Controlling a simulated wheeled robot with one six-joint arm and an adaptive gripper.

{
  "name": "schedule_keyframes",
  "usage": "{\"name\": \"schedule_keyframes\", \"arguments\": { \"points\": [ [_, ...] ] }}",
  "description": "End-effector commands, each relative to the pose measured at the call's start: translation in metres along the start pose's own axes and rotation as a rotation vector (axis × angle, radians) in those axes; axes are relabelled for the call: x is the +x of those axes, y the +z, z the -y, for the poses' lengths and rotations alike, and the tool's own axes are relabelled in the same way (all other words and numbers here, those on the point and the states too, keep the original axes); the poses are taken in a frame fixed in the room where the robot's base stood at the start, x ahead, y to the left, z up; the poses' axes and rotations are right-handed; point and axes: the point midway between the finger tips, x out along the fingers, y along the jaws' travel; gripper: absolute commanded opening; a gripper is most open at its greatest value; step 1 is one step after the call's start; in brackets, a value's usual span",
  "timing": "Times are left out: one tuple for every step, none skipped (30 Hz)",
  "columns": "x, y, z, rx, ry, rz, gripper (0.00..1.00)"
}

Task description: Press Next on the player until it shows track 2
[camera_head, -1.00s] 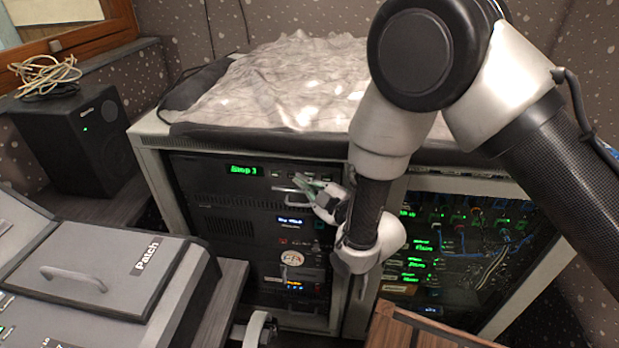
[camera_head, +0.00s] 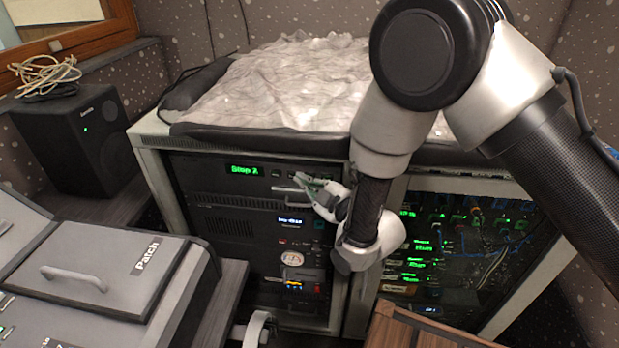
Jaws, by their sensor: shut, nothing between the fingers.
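The player (camera_head: 215,172) is the top black unit in the left bay of the rack. Its green display (camera_head: 243,170) appears to read "Stop 2", though the text is small. A row of small buttons (camera_head: 277,172) sits right of the display. My gripper (camera_head: 300,179) is shut and empty, with its fingertips close to the player's front at the right part of that row. I cannot tell whether the tips touch a button. The fingers partly hide the panel there.
Other rack units (camera_head: 235,226) fill the left bay below. The right bay (camera_head: 450,235) holds cables and green-lit gear. A crumpled cloth (camera_head: 285,85) covers the rack top. A grey console marked "Patch" (camera_head: 110,262) and a black speaker (camera_head: 80,135) stand at left.

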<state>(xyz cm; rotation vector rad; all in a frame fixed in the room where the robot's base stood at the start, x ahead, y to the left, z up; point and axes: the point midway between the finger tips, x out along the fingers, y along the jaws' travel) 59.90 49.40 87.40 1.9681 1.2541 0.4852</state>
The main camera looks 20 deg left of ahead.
Motion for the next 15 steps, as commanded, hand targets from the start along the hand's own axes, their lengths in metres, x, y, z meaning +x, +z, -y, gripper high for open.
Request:
{"name": "schedule_keyframes", "arguments": {
  "points": [
    [0.0000, 0.0001, -0.0001, 0.000, 0.000, 0.000, 0.00],
    [0.0000, 0.0001, -0.0001, 0.000, 0.000, 0.000, 0.00],
    [0.0000, 0.0001, -0.0001, 0.000, 0.000, 0.000, 0.00],
    [0.0000, 0.0000, 0.0000, 0.000, 0.000, 0.000, 0.00],
    [-0.0002, -0.0001, 0.0001, 0.000, 0.000, 0.000, 0.00],
    [-0.0005, -0.0005, 0.0004, 0.000, 0.000, 0.000, 0.00],
    [-0.0010, -0.0010, 0.0008, 0.000, 0.000, 0.000, 0.00],
    [-0.0016, -0.0016, 0.0013, 0.000, 0.000, -0.001, 0.00],
    [-0.0026, -0.0025, 0.0022, 0.000, 0.000, -0.001, 0.00],
    [-0.0035, -0.0034, 0.0030, 0.000, 0.000, -0.001, 0.00],
    [-0.0046, -0.0041, 0.0038, 0.000, 0.000, -0.001, 0.00],
    [-0.0062, -0.0051, 0.0049, 0.000, 0.000, -0.001, 0.00],
    [-0.0074, -0.0057, 0.0057, 0.000, 0.000, 0.000, 0.00],
    [-0.0084, -0.0063, 0.0064, 0.000, 0.000, 0.000, 0.00],
    [-0.0095, -0.0069, 0.0070, 0.000, 0.000, 0.000, 0.00]
  ]
}}
